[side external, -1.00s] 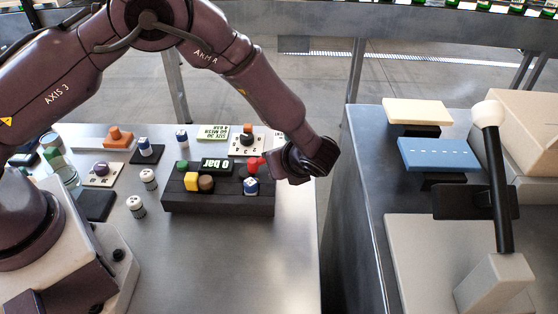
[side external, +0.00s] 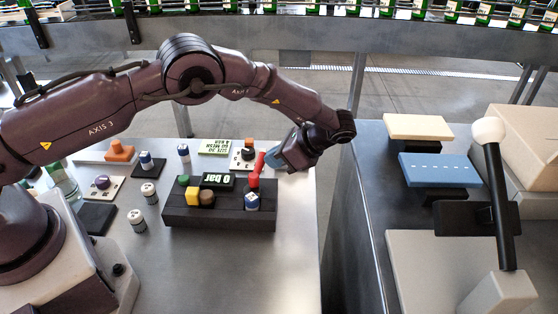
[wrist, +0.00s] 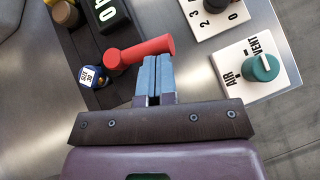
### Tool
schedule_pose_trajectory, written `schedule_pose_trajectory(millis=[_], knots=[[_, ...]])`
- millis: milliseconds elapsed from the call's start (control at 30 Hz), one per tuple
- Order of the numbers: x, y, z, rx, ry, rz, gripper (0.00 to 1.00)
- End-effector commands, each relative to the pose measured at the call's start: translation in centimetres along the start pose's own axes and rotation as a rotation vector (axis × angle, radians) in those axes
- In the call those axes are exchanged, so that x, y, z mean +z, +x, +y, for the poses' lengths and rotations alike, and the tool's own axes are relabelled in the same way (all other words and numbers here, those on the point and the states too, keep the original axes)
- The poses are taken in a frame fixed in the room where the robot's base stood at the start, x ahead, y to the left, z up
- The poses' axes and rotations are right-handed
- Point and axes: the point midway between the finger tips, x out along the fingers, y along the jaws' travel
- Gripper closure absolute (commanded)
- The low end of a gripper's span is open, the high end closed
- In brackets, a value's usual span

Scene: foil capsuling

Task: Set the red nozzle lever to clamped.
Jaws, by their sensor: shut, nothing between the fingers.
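The red nozzle lever (side external: 257,169) stands up, slightly tilted, at the back right of the dark control block (side external: 220,216). In the wrist view the lever (wrist: 142,51) runs from its round pivot at left to its thicker end at upper right. My gripper (side external: 270,161) is right of the lever, above the block's right end. Its blue fingers (wrist: 157,64) are shut with nothing between them, and their tips lie close beside the lever's outer end. I cannot tell whether they touch it. No clamped marking is legible.
A blue-and-white button (side external: 252,201) sits in front of the lever, with a "0 bar" display (side external: 217,181) to its left. The wrist view shows an AIR/VENT plate (wrist: 250,72) with a teal knob at right. A separate bench (side external: 345,235) stands to the right.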

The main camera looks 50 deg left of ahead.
Motion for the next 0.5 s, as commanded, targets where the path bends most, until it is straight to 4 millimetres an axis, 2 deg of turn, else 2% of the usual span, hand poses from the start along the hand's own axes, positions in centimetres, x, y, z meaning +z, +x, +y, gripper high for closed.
schedule_pose_trajectory(millis=[500], knots=[[0.84,0.91,-0.59,-0.003,0.000,0.000,1.00]])
